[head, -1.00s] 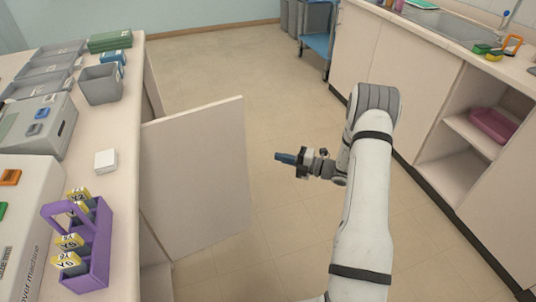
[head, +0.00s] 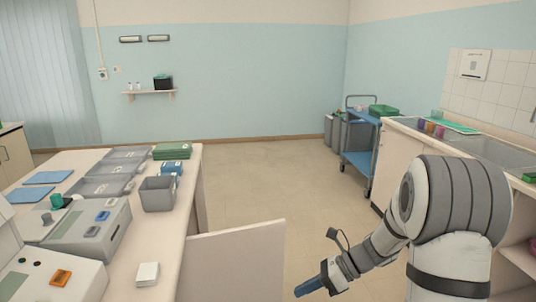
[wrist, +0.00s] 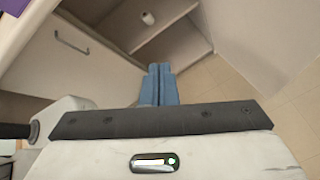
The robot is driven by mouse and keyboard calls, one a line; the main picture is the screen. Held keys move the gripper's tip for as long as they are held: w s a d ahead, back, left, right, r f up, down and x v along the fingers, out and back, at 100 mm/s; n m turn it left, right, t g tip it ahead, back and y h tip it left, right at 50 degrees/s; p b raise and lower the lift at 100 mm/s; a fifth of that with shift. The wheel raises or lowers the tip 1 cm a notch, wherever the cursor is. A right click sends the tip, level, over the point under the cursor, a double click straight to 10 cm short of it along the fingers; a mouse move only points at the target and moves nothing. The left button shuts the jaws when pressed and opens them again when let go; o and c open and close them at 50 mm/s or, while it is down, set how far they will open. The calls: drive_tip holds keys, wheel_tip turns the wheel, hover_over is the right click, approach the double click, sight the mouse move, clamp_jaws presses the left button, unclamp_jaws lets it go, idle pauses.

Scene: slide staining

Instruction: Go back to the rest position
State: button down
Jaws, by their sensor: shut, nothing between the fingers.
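My gripper (head: 312,287) is at the lower middle of the head view, at the end of my bent arm. It hangs over the floor gap to the right of the left bench. Its blue fingers are together with nothing between them. In the wrist view the blue fingers (wrist: 159,84) also show closed and empty, pointing toward an open cabinet with a shelf.
An open cabinet door (head: 235,262) juts from the left bench (head: 168,240) close to my gripper. The bench holds a grey bin (head: 158,195) and a white block (head: 148,273). A blue trolley (head: 358,160) stands by the right counter. The floor (head: 260,180) beyond is clear.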

drive_tip(key=s+d+r+n+t+h+p, duration=0.1)
drive_tip(key=s+d+r+n+h+p, duration=0.1)
drive_tip(key=s+r+n+h, duration=0.3)
drive_tip(key=s+d+r+n+t+h+p, duration=0.2)
drive_tip(key=s+r+n+h, duration=0.4)
drive_tip(key=s+n, duration=0.6)
wheel_tip(320, 180, up, 2)
drive_tip(key=d+n, duration=0.1)
drive_tip(key=n, duration=0.4)
drive_tip(key=shift+s+d+r+n, duration=0.15)
drive_tip(key=shift+s+d+n, duration=0.2)
drive_tip(key=shift+d+n, duration=0.05)
